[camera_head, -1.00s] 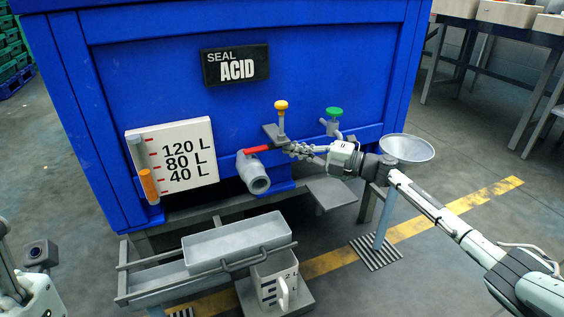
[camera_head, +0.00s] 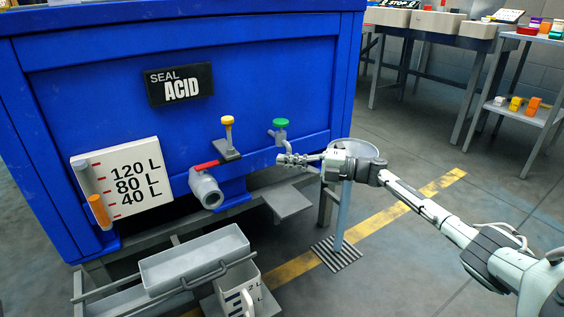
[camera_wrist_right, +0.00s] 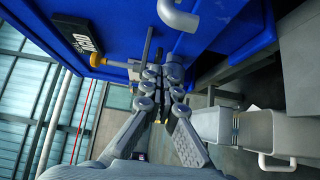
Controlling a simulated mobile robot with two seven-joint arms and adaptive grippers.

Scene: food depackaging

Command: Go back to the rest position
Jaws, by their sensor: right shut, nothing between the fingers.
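My right gripper (camera_head: 284,159) is shut and empty. It is in front of the blue tank (camera_head: 240,85), just below the green-topped tap (camera_head: 281,134) and right of the yellow-topped valve (camera_head: 228,130); I cannot tell whether it touches anything. In the right wrist view its closed fingers (camera_wrist_right: 160,78) point toward the tank, with the grey spout (camera_wrist_right: 180,17) above them. My left gripper is out of the head view.
A red-handled outlet (camera_head: 206,187) sticks out of the tank. Below stand a grey tray (camera_head: 195,258) and a white measuring jug (camera_head: 240,295). A round basin (camera_head: 362,148) on a post is behind my right wrist. Shelves (camera_head: 522,115) stand at the far right; open floor lies between.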

